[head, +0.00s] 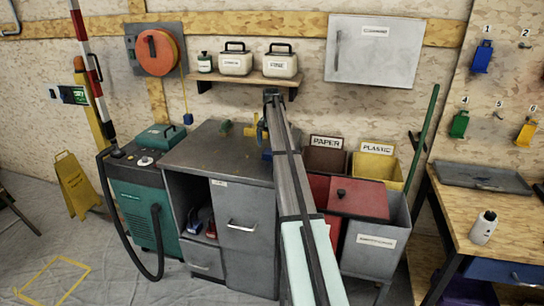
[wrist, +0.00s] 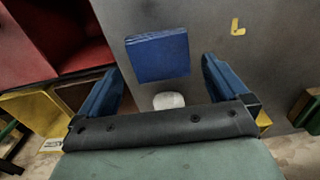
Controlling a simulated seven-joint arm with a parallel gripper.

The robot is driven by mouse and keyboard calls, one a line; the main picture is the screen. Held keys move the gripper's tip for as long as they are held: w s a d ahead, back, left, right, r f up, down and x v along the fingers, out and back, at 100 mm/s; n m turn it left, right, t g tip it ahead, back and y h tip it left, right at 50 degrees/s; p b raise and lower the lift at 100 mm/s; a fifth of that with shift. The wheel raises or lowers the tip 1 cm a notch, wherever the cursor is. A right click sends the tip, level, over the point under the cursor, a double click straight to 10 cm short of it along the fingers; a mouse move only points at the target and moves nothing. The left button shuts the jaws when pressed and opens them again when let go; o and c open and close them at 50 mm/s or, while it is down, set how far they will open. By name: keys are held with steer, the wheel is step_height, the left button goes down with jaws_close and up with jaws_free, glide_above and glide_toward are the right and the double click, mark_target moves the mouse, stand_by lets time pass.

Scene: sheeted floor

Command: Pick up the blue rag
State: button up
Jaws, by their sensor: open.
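The blue rag (wrist: 158,57) looks like a flat, folded square on the grey cabinet top (wrist: 205,25) in the wrist view. My gripper (wrist: 162,66) has its two blue fingers spread wide, with the rag showing between and just beyond the fingertips. Nothing is held. I cannot tell the height of the fingers above the rag. In the head view my arm covers much of the right side of the cabinet top (head: 205,155). A small blue patch (head: 267,155) shows beside the arm there and may be the rag.
A white rounded object (wrist: 168,100) lies between the fingers, nearer the palm. A small yellow bracket-shaped piece (wrist: 237,27) lies on the cabinet top. The red bin (head: 358,197) and yellow plastic bin (head: 377,168) stand right of the cabinet. A shelf with containers (head: 245,80) hangs behind.

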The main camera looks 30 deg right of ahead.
steer(key=shift+d+f, duration=0.15)
steer(key=shift+f, duration=2.45)
steer(key=c, duration=0.7)
